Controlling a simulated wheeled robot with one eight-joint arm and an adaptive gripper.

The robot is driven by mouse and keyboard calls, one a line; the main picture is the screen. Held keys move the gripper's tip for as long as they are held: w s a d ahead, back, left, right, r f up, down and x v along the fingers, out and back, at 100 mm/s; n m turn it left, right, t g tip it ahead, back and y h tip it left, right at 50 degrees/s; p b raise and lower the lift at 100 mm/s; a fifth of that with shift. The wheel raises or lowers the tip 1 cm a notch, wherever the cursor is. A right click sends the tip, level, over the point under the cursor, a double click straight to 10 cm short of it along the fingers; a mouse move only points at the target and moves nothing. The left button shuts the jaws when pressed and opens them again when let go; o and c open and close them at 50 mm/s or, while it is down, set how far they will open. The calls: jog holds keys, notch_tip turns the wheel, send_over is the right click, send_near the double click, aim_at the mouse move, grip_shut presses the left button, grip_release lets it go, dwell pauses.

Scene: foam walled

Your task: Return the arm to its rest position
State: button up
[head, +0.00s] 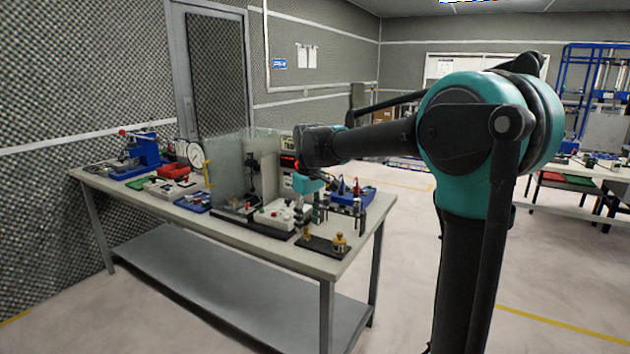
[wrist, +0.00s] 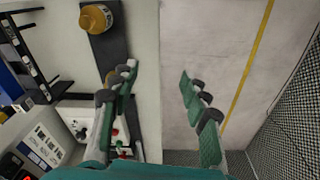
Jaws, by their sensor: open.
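My gripper (wrist: 158,82) is open and empty in the wrist view, its two teal and dark fingers spread apart with the table edge and floor showing between them. In the head view my arm reaches left and my gripper (head: 306,212) hangs down over the right part of the workbench (head: 262,240). Close by is a black base plate (head: 318,246) with brass-coloured pieces. One brass piece (wrist: 97,17) shows at the top left of the wrist view. The fingertips are partly lost among the items in the head view.
The workbench carries a clear panel (head: 228,172), a white device with buttons (head: 288,214), a blue bin (head: 352,193) and a blue machine (head: 146,150). Another table (head: 585,182) stands at the far right. Floor (head: 400,270) right of the bench is clear.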

jog(key=s+d+f+m+t, duration=0.3)
jog(key=s+d+f+m, duration=0.6)
jog(key=s+d+f, duration=1.1)
jog(key=s+d, duration=0.1)
jog(key=s, duration=0.1)
jog(key=shift+s, duration=0.3)
